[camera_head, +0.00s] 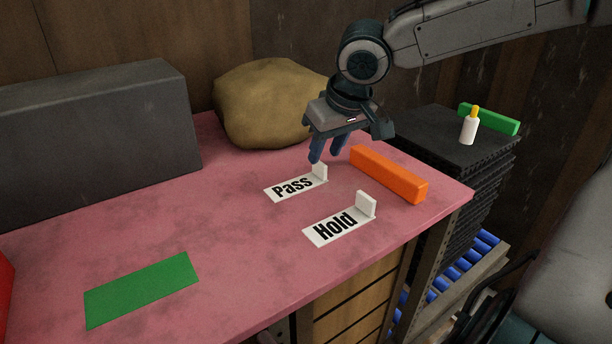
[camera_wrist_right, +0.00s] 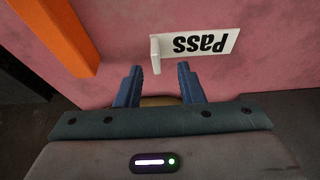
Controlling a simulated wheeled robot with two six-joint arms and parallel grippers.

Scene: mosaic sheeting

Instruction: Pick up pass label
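The pass label (camera_head: 292,187) is a white card with black "Pass" lettering and a small upright white tab at its right end, lying on the pink table. It also shows in the right wrist view (camera_wrist_right: 205,44), where its tab stands just ahead of the fingertips. My right gripper (camera_head: 317,158) is above the table at the tab end of the label. Its two blue fingers (camera_wrist_right: 157,72) are apart, with nothing held between them. Whether a finger touches the tab cannot be told. My left gripper is not in view.
A similar hold label (camera_head: 338,228) lies nearer the front edge. An orange bar (camera_head: 388,173) lies right of the pass label. A tan sack (camera_head: 265,103) and a dark grey block (camera_head: 95,140) stand behind. A green sheet (camera_head: 142,289) lies at front left, with clear table between.

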